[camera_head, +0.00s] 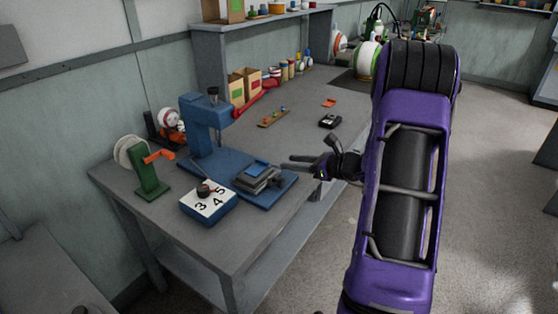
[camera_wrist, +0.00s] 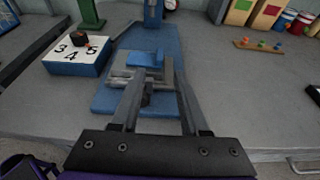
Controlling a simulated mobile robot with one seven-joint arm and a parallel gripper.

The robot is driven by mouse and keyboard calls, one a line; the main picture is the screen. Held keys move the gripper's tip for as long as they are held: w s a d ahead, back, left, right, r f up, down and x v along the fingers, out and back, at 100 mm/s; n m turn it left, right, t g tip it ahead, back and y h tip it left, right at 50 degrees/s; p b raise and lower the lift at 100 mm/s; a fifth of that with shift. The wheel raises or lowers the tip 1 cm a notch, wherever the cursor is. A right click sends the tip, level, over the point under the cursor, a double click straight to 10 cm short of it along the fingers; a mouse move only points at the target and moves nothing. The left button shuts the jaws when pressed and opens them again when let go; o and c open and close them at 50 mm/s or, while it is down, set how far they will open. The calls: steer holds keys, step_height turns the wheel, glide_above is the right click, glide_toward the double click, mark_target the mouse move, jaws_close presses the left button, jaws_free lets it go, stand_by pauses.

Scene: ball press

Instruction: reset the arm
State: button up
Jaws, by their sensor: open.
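My gripper (camera_head: 296,163) is at the end of my purple arm, at the front edge of the grey workbench. In the wrist view, my gripper (camera_wrist: 150,75) has its two fingers apart, and they reach over the blue press base (camera_wrist: 110,103). A grey metal vise-like block with a blue top (camera_wrist: 145,58) shows at the fingertips in that view. In the head view the same block (camera_head: 257,176) sits on the press base, left of my fingers. I see nothing held. Whether the fingers touch the block cannot be told.
The blue press (camera_head: 203,125) with a red lever (camera_head: 262,92) stands behind. A numbered dial box (camera_head: 208,202) and a green stand (camera_head: 148,172) are to the left. A small black device (camera_head: 329,121) lies at the right. Open floor (camera_head: 480,170) lies right of the bench.

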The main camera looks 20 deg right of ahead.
steer(key=shift+v, duration=1.2)
